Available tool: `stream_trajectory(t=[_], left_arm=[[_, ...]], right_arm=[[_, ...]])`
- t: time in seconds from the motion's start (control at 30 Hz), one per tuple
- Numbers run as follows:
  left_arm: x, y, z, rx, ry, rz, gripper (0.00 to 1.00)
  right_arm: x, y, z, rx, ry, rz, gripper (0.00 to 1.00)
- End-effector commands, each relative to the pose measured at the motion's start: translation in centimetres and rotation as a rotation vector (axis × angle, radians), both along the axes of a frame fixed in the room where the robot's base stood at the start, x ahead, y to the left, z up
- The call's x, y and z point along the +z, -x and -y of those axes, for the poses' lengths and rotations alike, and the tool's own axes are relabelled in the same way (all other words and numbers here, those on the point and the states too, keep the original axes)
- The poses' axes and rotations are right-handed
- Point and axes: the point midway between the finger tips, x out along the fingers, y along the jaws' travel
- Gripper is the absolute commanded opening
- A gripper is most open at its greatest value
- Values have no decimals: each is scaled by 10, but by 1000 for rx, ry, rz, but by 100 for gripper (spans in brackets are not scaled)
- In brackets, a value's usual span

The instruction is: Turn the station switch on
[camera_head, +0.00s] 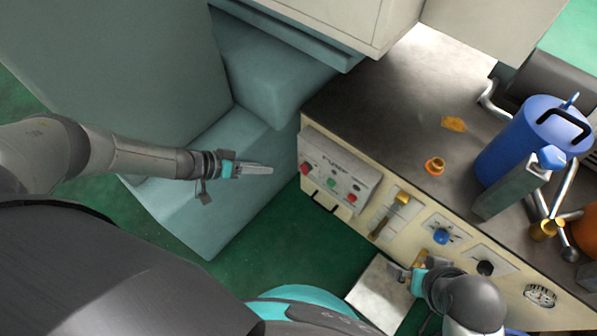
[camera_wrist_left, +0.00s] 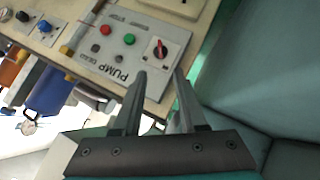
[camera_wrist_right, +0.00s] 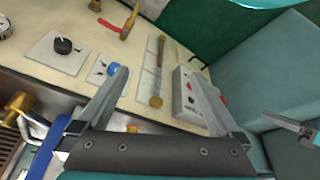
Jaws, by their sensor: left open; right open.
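The PUMP panel (camera_head: 340,172) is a pale box on the front of the workbench. At its left end is a red rotary switch (camera_head: 307,169), which also shows on a white plate in the left wrist view (camera_wrist_left: 158,48). The panel also carries green and red buttons. No label reading "station" is legible. My left gripper (camera_head: 270,170) is open and empty, a little left of the red switch and apart from it. In the left wrist view its fingers (camera_wrist_left: 160,75) point towards that switch. My right gripper (camera_head: 392,268) is open and empty, low in front of the bench.
A blue canister (camera_head: 520,145), an orange ring (camera_head: 434,166) and an orange rag (camera_head: 453,124) are on the bench top. Teal machine housing (camera_head: 230,150) stands beside my left gripper.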

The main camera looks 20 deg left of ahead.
Motion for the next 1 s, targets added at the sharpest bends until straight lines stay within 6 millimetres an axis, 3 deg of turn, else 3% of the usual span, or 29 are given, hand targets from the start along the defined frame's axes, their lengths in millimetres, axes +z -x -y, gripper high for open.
stream_trajectory(t=[0.37, 1.0], left_arm=[[-28, -23, 25, -2, -1, 0, 41], [-49, -43, 45, -1, -3, 2, 41]], right_arm=[[38, -1, -3, 5, -16, 86, 100], [30, -41, -48, 68, -159, 408, 100]])
